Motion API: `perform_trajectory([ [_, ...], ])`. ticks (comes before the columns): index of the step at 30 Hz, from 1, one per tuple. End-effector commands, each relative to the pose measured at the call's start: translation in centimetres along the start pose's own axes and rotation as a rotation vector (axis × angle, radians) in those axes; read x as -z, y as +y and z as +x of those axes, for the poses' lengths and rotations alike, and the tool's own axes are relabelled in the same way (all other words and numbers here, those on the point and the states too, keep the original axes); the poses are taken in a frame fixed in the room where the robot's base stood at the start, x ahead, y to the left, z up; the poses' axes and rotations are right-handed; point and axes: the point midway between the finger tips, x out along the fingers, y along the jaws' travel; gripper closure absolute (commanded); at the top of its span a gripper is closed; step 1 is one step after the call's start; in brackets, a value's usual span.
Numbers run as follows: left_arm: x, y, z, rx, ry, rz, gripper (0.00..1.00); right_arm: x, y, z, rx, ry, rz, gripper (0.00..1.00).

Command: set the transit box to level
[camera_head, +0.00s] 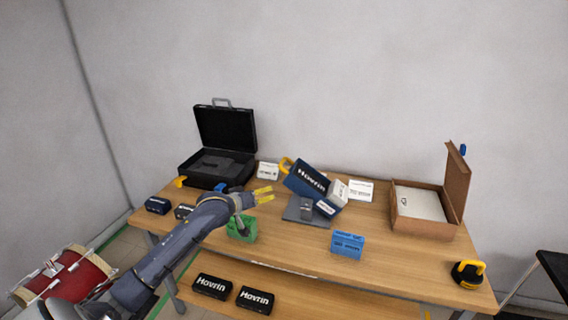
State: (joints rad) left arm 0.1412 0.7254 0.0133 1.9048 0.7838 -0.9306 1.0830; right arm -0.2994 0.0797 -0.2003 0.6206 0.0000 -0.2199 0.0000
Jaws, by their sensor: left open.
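A dark blue box marked Hovrin (308,177), which I take for the transit box, sits tilted above a grey stand (296,213). Its left end is high and its right end low. A yellow loop (286,163) shows at its upper left end. A white box (338,191) and a small blue-and-white box (325,208) are at its lower right end; I cannot tell how they are held. My left gripper (265,195), with yellow fingertips, is open and empty, left of the stand and apart from the blue box. My right gripper is not in view.
A green box (242,232) lies just below my left gripper, and a light blue box (347,244) near the front edge. An open black case (205,180) stands left; an open brown box (420,226) stands right. A black-and-yellow object (468,274) is at the right corner.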

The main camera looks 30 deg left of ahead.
Motion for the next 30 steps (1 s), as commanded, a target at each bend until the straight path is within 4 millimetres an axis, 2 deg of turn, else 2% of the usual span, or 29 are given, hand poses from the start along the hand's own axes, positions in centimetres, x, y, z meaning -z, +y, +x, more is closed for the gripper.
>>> perform_trajectory([
  [1,2.5,0.1,0.1,-0.014,0.023,-0.05,0.62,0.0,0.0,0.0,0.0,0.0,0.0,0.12],
  [3,5.1,0.3,0.1,-0.036,0.046,-0.121,0.62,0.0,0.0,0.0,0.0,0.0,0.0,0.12],
  [6,7.7,0.5,0.0,-0.06,0.067,-0.193,0.62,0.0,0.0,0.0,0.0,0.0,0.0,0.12],
  [9,8.9,0.6,0.1,-0.072,0.077,-0.229,0.62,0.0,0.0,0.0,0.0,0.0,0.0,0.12],
  [13,9.3,0.7,0.9,-0.077,0.08,-0.243,0.62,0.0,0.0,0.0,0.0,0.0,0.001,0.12],
  [17,9.5,0.8,2.5,-0.076,0.08,-0.242,0.62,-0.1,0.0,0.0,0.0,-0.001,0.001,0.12],
  [30,10.1,1.3,10.1,-0.075,0.079,-0.242,0.62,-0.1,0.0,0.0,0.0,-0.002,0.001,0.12],
])
